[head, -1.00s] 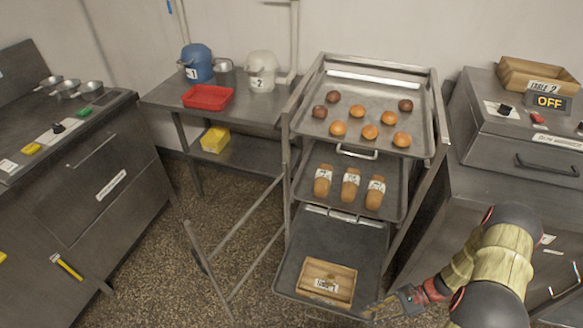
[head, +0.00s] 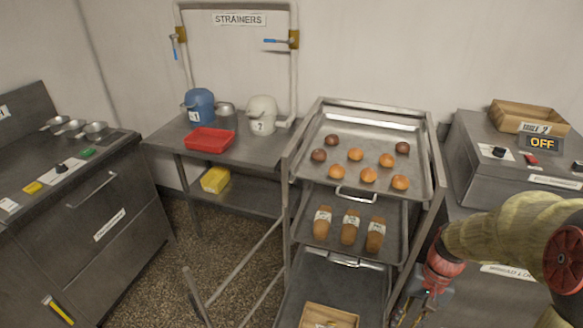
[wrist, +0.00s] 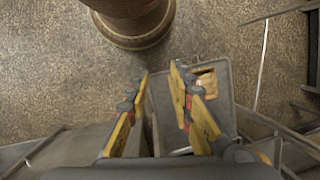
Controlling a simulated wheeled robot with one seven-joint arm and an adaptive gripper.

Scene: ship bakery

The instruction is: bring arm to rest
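My arm reaches down at the lower right of the head view, beside the right side of the tray rack (head: 432,190). My gripper (wrist: 159,74) shows in the wrist view with its two yellow-and-dark fingers spread apart and nothing between the tips. In the head view only part of it shows, near the bottom edge. A wooden box (head: 330,316) sits on the rack's lowest tray (head: 330,280), cut off by the frame. The wrist view also shows this tray (wrist: 222,100), beyond the fingers.
The upper tray (head: 330,180) holds several buns, the middle one three labelled loaves (head: 350,228). The right counter (head: 465,150) with an open wooden box (head: 530,116) stands close to my arm. A side table (head: 165,145) bears jugs and a red tray (head: 210,139).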

